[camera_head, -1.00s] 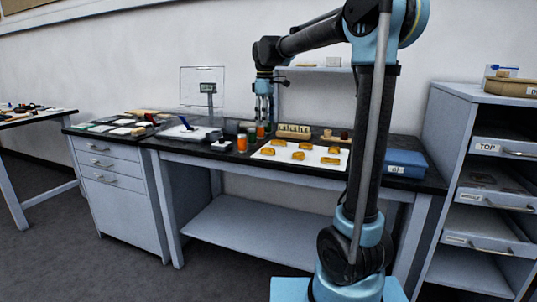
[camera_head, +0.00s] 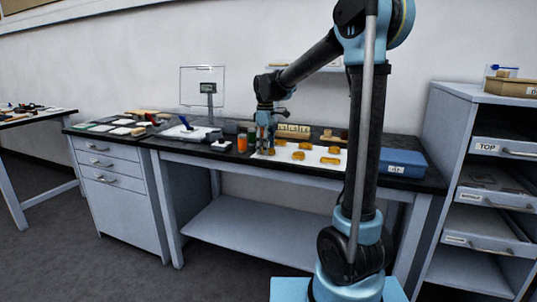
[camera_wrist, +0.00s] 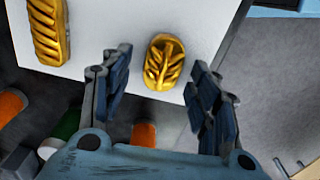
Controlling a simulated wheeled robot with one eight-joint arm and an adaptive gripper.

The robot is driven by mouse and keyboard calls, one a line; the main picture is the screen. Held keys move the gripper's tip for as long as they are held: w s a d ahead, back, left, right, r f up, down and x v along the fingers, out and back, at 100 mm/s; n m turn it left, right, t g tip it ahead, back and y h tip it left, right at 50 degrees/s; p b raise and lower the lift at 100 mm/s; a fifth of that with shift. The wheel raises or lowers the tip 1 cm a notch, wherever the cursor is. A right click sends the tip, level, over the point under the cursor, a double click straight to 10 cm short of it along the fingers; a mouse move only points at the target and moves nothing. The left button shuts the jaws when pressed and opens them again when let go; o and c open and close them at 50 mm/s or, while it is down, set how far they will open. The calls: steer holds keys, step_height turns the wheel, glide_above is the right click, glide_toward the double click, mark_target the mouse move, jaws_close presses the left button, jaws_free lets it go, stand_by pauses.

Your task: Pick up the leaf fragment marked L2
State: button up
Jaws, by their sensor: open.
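Several golden leaf fragments lie on a white sheet (camera_head: 315,155) on the dark bench top. I can read no L2 mark on any of them. My gripper (camera_head: 265,149) is low over the sheet's left end and hides part of it. In the wrist view my gripper (camera_wrist: 158,72) is open and empty. One rounded, ribbed golden fragment (camera_wrist: 164,62) shows between and just beyond the two fingers, near the sheet's edge. I cannot tell the height gap. A longer golden fragment (camera_wrist: 48,30) lies to its left, outside the fingers.
An orange jar (camera_head: 242,144) stands close left of my gripper. A small rack with pale labels (camera_head: 293,131) stands behind the sheet. A blue box (camera_head: 403,163) is at the bench's right, and a display on a post (camera_head: 208,90) at the back left.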

steer(key=shift+f, duration=0.25)
steer(key=c, duration=0.9)
steer(key=shift+r, duration=0.1)
steer(key=shift+c, duration=0.2)
